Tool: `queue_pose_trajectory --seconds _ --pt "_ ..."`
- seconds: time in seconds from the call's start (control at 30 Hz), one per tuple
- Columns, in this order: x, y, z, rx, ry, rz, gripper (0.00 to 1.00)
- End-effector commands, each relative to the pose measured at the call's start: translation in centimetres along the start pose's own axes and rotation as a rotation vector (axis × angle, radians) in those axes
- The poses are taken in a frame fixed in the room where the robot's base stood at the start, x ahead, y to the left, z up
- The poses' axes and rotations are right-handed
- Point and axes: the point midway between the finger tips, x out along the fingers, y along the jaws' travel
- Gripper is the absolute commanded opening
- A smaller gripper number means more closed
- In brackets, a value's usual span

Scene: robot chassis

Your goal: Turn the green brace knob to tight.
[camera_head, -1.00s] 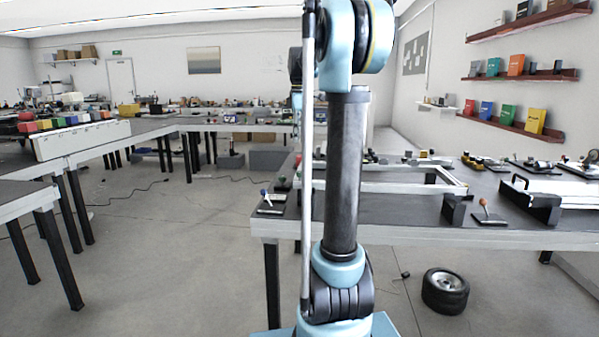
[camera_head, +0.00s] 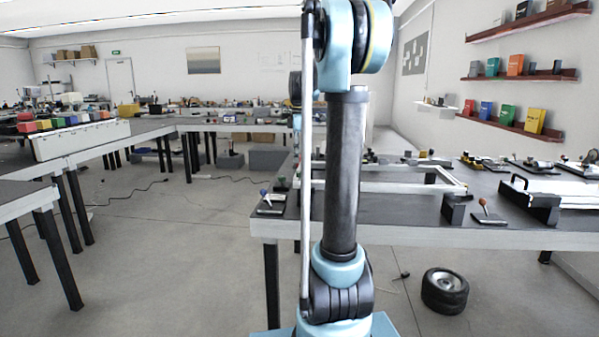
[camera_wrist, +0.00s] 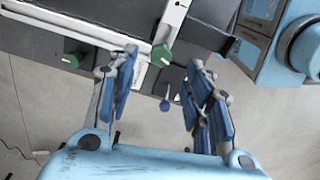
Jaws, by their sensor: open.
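Two green knobs show in the wrist view. One green knob (camera_wrist: 161,55) sits at the end of a pale bar, in line with the gap between my fingers. The other green knob (camera_wrist: 71,60) is at the left, outside my left finger. I cannot tell from the frames which is the brace knob or how far either is turned. In the head view a small green knob (camera_head: 282,183) shows at the bench's near left corner. My gripper (camera_wrist: 162,68) is open and empty, its fingers on either side of the first knob in the picture, with no visible contact.
A blue ball-ended lever (camera_wrist: 165,105) shows between my fingers; it is also on the bench corner (camera_head: 263,192). A pale frame (camera_head: 400,187) lies on the dark bench (camera_head: 385,212). An orange-tipped lever (camera_head: 483,203) stands further right. A wheel (camera_head: 445,290) lies on the floor.

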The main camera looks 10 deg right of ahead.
Motion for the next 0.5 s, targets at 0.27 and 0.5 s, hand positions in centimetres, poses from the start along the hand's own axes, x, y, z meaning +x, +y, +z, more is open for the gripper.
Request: queue_pose_trajectory --seconds 0.27,0.5 --pt "4.2 0.0 0.0 0.000 0.000 0.000 0.46" --pt "5.9 0.0 0.0 0.000 0.000 0.000 0.46"
